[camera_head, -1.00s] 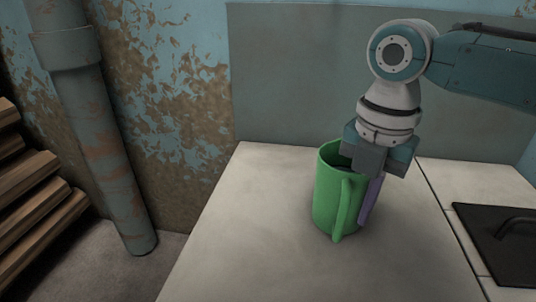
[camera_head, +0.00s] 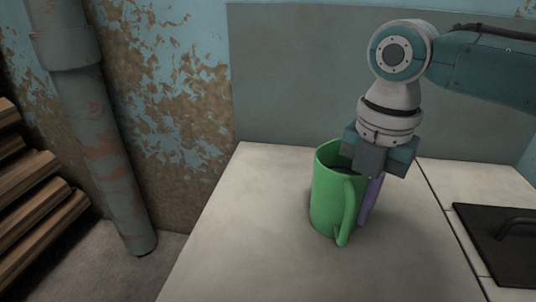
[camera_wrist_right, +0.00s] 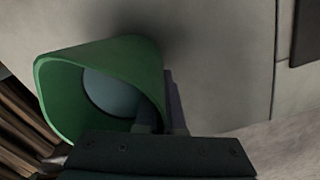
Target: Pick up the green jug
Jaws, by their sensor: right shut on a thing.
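The green jug (camera_head: 327,198) stands upright on the pale counter (camera_head: 235,235) in the head view, its handle facing the front right. My right gripper (camera_head: 366,185) comes from above and is shut on the jug at its right side. One finger is hidden behind the jug's wall, and a purple-tinted finger shows outside, behind the handle. In the right wrist view the jug's open mouth (camera_wrist_right: 60,85) lies at the left, with a grey-blue round surface inside. I cannot tell whether the jug's base touches the counter. My left gripper is out of view.
A black plate with a handle (camera_head: 500,245) is set in the counter at the right. A wall panel (camera_head: 300,70) stands behind. A pipe (camera_head: 105,150) and stacked wood (camera_head: 35,190) are at the left. The counter left of the jug is clear.

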